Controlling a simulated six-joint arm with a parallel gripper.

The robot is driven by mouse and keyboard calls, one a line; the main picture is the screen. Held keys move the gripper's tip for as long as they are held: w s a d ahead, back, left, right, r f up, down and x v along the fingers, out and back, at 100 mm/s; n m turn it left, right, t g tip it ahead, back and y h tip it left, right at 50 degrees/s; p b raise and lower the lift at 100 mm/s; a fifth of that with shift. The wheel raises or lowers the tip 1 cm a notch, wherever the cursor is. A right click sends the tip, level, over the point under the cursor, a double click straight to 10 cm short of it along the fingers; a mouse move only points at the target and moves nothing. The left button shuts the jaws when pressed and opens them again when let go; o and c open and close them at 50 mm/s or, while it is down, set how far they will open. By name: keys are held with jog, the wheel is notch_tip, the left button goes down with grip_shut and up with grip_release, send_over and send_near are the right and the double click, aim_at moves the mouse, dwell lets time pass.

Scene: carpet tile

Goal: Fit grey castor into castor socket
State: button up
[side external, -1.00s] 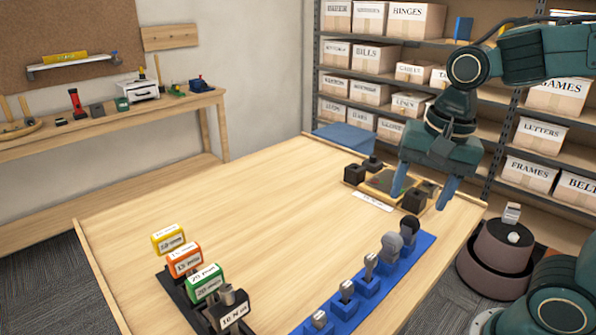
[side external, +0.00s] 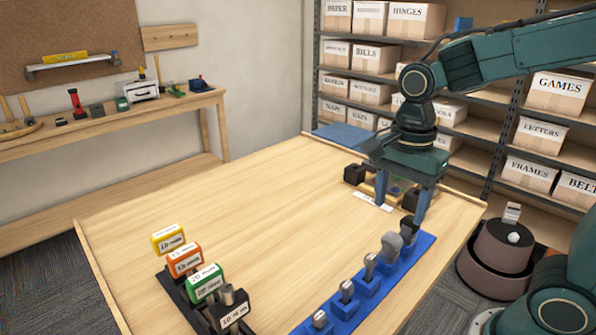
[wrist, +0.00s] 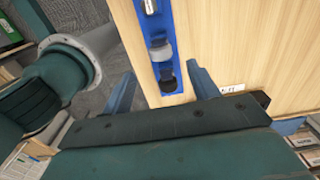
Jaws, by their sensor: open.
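The grey castor (side external: 392,244) stands in the blue rack (side external: 424,240), with a round grey wheel on top. In the wrist view the grey castor (wrist: 160,49) lies just beyond a black one. My gripper (side external: 401,208) is open and empty, pointing down above the rack's far end. Its fingers also show in the wrist view (wrist: 165,80), either side of the black castor. A low fixture with black corner blocks (side external: 354,174) sits at the table's back right, partly hidden behind my gripper. I cannot make out which part is the castor socket.
A black castor (side external: 409,227) stands at the rack's far end, close to my right finger. Smaller grey pieces (side external: 346,289) fill the nearer slots. Coloured labelled blocks (side external: 184,260) stand at front left. A white label (side external: 373,202) lies by the fixture. The table's middle is clear.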

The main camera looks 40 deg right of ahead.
aim_at(394, 235)
jog(key=shift+f, duration=3.6)
jog(key=shift+f, duration=0.1)
jog(key=shift+f, duration=2.5)
jog(key=c, duration=1.1)
jog(key=shift+r, duration=0.15)
jog(key=shift+r, duration=4.9)
jog(key=shift+w, duration=0.15)
